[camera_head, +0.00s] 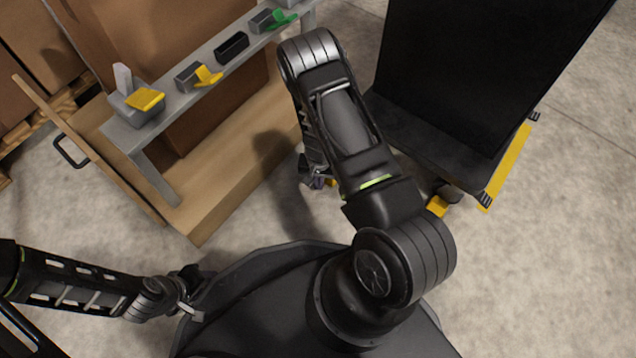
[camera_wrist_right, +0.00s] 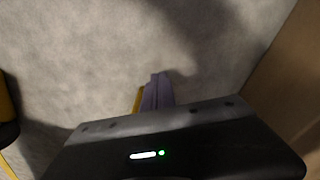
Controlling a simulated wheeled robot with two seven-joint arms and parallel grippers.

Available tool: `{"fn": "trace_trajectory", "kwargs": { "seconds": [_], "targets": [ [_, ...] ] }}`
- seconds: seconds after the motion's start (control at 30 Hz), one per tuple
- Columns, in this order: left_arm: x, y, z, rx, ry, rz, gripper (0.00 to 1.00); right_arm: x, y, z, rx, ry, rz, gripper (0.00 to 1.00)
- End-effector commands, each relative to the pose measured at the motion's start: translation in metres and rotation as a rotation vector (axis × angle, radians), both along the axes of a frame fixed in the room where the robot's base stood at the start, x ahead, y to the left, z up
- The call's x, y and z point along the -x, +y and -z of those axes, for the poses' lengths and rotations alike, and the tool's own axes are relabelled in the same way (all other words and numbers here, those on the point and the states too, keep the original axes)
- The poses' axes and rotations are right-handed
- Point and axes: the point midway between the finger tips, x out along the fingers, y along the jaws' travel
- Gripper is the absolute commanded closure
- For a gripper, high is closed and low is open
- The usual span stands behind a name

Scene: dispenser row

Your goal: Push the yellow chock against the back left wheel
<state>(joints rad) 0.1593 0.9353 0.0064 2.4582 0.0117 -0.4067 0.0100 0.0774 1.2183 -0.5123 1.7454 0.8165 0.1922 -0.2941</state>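In the head view, the black cart (camera_head: 425,130) stands at the right, with a dark wheel (camera_head: 450,191) under its near corner. A yellow block (camera_head: 437,206) sits on the floor by that wheel. A second small yellow piece (camera_head: 332,183), possibly the chock, shows beside my right gripper (camera_head: 316,181), low near the floor. In the right wrist view, the purple fingertips of my right gripper (camera_wrist_right: 157,92) are close together, with a yellow piece (camera_wrist_right: 138,99) just left of them, mostly hidden. I cannot tell whether they touch. My left gripper (camera_head: 188,296) is far from the cart.
A grey bench (camera_head: 168,118) at the upper left carries several dispensers, some with yellow or green levers. A wooden platform (camera_head: 235,165) lies below it.

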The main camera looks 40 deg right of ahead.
Motion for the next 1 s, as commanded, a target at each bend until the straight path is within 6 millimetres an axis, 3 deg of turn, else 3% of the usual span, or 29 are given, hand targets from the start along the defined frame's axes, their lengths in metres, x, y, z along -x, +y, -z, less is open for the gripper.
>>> {"fn": "trace_trajectory", "kwargs": {
  "seconds": [0.03, 1.0],
  "targets": [
    [0.008, -0.001, 0.003, 0.002, 0.017, 0.011, 0.59, -0.001, -0.002, 0.001, 0.001, -0.001, 0.001, 1.0],
    [0.008, -0.001, 0.015, 0.001, 0.016, 0.012, 0.59, -0.012, -0.04, 0.002, 0.003, -0.002, 0.001, 1.0]
  ]
}}
